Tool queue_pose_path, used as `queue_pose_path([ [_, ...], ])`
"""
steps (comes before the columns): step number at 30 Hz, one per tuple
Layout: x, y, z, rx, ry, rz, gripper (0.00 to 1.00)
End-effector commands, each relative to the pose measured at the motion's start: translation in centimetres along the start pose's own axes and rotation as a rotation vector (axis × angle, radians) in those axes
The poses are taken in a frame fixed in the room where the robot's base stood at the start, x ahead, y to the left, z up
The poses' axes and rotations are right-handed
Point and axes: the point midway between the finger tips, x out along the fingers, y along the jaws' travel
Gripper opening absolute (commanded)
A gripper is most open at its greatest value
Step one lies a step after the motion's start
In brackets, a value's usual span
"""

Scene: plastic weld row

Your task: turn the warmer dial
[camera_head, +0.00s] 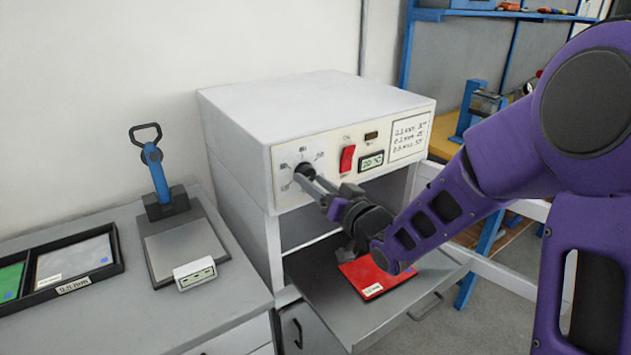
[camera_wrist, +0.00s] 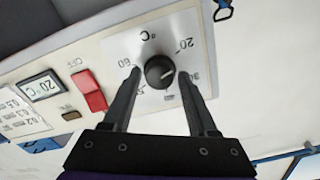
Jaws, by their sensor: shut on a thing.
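The warmer dial (camera_head: 304,170) is a round black knob on the cream front panel of the white warmer (camera_head: 285,105). In the wrist view the dial (camera_wrist: 159,71) sits on a white scale plate, with a light mark on its right side. My gripper (camera_head: 310,180) reaches in from the right and is shut on the dial. In the wrist view its fingers (camera_wrist: 160,78) lie on either side of the dial. A red switch (camera_head: 347,159) is right of the dial.
A red sheet (camera_head: 372,275) lies on the pulled-out shelf (camera_head: 335,305) below my arm. On the left bench stand a blue-handled press (camera_head: 153,170) and a black tray (camera_head: 119,262) of sheets. A blue rack is behind at the right.

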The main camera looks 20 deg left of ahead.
Motion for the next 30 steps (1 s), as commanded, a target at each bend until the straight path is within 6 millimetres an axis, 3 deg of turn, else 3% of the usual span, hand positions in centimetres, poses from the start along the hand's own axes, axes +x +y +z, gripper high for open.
queue_pose_path([
  [18, 0.00, -0.26, -0.33, 0.567, 0.001, 0.000, 0.03],
  [30, 0.02, -0.30, -0.27, 0.792, 0.001, 0.000, 0.03],
])
